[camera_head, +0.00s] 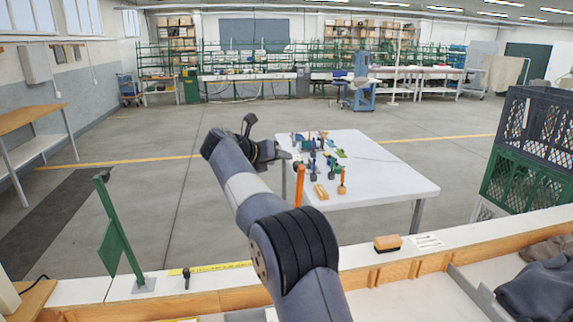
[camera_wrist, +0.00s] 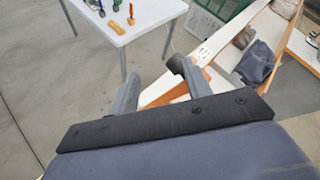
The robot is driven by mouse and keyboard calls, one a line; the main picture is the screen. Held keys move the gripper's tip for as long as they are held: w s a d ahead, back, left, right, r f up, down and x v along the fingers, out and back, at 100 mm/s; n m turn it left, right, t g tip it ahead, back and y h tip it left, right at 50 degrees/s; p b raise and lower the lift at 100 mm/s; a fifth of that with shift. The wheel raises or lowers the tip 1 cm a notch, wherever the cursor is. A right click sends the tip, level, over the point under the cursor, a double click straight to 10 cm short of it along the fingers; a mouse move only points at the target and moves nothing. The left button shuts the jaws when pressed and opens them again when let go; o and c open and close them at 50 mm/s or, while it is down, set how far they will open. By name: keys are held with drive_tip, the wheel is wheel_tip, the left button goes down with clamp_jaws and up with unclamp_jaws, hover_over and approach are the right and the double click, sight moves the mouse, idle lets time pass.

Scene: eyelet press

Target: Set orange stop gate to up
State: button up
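An orange upright bar (camera_head: 299,185), which looks like the orange stop gate, shows just right of my arm in the head view. Its lower part is hidden behind my arm, so I cannot see its base or hinge. My gripper (camera_head: 264,140) is up and to the left of the bar, apart from it in the picture. In the wrist view my gripper (camera_wrist: 154,72) has its two fingers spread with nothing held between them. Orange surfaces show beyond the fingers there, but I cannot tell whether any is the gate.
A green post with a plate (camera_head: 116,246) stands on the bench (camera_head: 345,258) at left. A wooden-topped brush (camera_head: 387,243) lies at right. A white table (camera_head: 385,185) with small tools stands behind. Crates (camera_head: 525,180) are stacked at right. Open floor lies left of the table.

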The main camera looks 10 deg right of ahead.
drive_tip(key=shift+s+a+r, duration=0.35)
drive_tip(key=shift+s+a, duration=0.05)
drive_tip(key=shift+a, duration=0.05)
